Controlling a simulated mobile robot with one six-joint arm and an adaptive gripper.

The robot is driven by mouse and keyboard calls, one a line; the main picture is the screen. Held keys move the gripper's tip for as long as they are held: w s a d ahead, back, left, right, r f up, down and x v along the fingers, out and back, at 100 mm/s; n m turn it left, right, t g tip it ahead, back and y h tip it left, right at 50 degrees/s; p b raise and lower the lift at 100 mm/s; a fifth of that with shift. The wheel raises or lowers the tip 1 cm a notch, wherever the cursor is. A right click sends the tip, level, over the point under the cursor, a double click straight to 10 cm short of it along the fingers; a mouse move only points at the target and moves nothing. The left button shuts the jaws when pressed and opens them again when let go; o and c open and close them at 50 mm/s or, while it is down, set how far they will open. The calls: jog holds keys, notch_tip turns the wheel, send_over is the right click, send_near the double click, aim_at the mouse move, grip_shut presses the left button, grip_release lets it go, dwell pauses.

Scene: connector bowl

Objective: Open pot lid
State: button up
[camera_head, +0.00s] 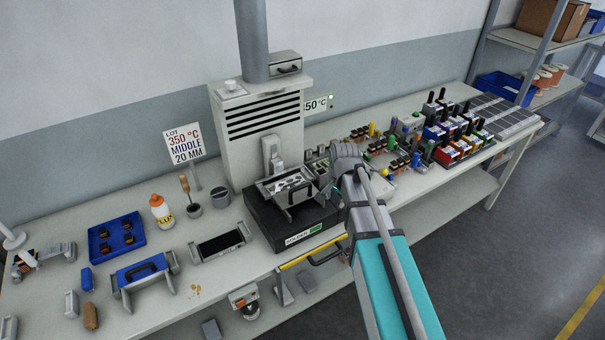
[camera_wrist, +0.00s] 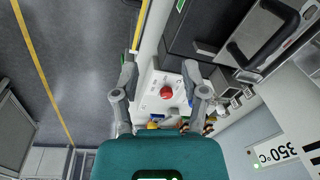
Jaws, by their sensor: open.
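The pot (camera_head: 292,212) is a black base with a grey metal lid (camera_head: 272,187) on top. The lid has a black arched handle (camera_head: 299,191) and appears closed. In the wrist view the lid's handle (camera_wrist: 268,36) shows at the upper right, off to the side of my fingers. My gripper (camera_wrist: 160,74) is open and empty, its two grey fingers spread apart. In the head view my arm reaches in from the lower right, and its grey wrist is just right of the pot. The fingers themselves are mostly hidden there.
A white box with a red button (camera_wrist: 167,93) lies between my fingers in the wrist view. A vented grey tower (camera_head: 262,125) stands behind the pot. A yellow rail (camera_head: 312,252) runs along the bench front. Coloured connectors (camera_head: 455,135) crowd the right side.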

aim_at(302, 186)
jog(key=w+a+r+m+p, duration=0.4)
jog(key=w+a+r+p, duration=0.3)
jog(key=w+a+r, duration=0.1)
jog(key=shift+a+r+t+y+p, duration=0.3)
jog(key=shift+a+r+p, duration=0.05)
jog(key=shift+a+r, duration=0.35)
jog(key=shift+f, duration=0.25)
jog(key=f+b, duration=0.4)
jog(key=w+a+f+b, duration=0.1)
jog(key=f+b, duration=0.3)
jog(key=b, duration=0.1)
jog(key=w+f+b, duration=0.1)
jog(key=f+b, duration=0.3)
jog(key=f, duration=0.1)
jog(key=shift+w+a, duration=0.15)
jog(key=shift+a, duration=0.15)
jog(key=shift+f+b, duration=0.1)
jog(key=shift+b, duration=0.2)
grip_shut()
